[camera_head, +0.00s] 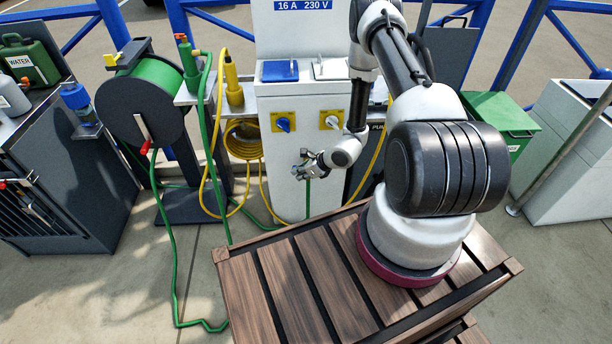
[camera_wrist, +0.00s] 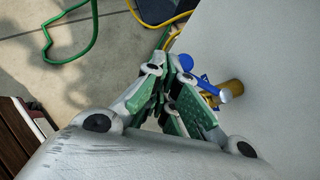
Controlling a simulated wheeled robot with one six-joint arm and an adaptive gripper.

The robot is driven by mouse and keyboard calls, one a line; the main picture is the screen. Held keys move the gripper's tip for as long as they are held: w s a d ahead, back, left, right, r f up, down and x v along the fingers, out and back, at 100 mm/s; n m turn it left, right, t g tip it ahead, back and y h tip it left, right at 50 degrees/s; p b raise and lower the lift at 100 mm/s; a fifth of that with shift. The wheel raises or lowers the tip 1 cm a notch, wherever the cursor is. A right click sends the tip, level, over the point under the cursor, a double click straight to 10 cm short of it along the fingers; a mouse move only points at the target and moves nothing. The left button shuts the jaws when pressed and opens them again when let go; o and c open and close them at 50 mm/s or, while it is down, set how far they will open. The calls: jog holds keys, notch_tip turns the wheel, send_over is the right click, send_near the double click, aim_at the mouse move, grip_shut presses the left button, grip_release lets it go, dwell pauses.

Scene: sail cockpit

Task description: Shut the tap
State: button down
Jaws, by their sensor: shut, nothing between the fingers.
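The tap shows in the wrist view as a brass body (camera_wrist: 230,92) coming out of a pale wall, with a blue lever (camera_wrist: 206,86) and a round silver part in front of it. My gripper (camera_wrist: 174,68) has its green-padded fingers drawn together with nothing between them. Its tips lie just left of the blue lever; I cannot tell whether they touch it. In the head view my gripper (camera_head: 301,167) is low at the front of the white service pedestal (camera_head: 285,185). The tap cannot be made out clearly there, as the gripper and wrist are in front of it.
A hose reel (camera_head: 142,100) with a green hose stands left of the pedestal, and a coiled yellow cable (camera_head: 243,140) hangs beside it. Yellow switch plates (camera_head: 283,123) sit above my gripper. A slatted wooden surface (camera_head: 290,285) lies in front. A green box (camera_head: 500,115) stands to the right.

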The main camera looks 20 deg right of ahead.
jog(key=shift+w+a, duration=0.75)
jog(key=shift+w, duration=0.15)
dwell(0.8)
